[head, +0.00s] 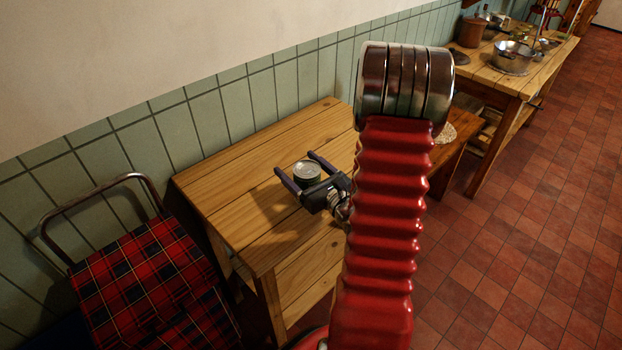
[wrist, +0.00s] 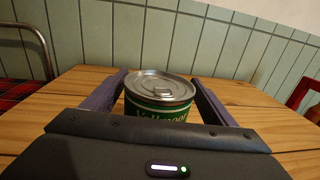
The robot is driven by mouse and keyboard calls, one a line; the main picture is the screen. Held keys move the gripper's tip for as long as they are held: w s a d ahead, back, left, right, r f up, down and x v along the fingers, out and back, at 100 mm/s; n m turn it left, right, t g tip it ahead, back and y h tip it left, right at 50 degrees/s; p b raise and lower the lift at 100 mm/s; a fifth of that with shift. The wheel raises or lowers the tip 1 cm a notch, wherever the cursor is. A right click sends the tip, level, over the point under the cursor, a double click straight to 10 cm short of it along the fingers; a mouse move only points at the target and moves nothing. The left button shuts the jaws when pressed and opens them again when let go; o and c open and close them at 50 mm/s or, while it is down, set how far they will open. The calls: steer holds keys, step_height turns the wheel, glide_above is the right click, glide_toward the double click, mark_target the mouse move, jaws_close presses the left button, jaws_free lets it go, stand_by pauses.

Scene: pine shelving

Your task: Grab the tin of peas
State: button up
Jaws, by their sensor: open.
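The tin (head: 306,172) stands upright on the pine shelving unit's top. In the wrist view the tin (wrist: 160,92) has a silver ring-pull lid and a green label with pale lettering, partly hidden by my gripper's body. My gripper (head: 299,168) is open, with one finger on each side of the tin. I cannot tell whether either finger touches the tin.
The wooden top (head: 235,195) is otherwise bare around the tin. A green tiled wall (head: 215,110) runs behind it. A red tartan trolley bag (head: 150,285) stands at the left. A second wooden table (head: 530,80) with pots is at the back right, beside open red tiled floor (head: 540,220).

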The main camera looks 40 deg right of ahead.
steer(key=shift+a, duration=0.15)
steer(key=c, duration=1.5)
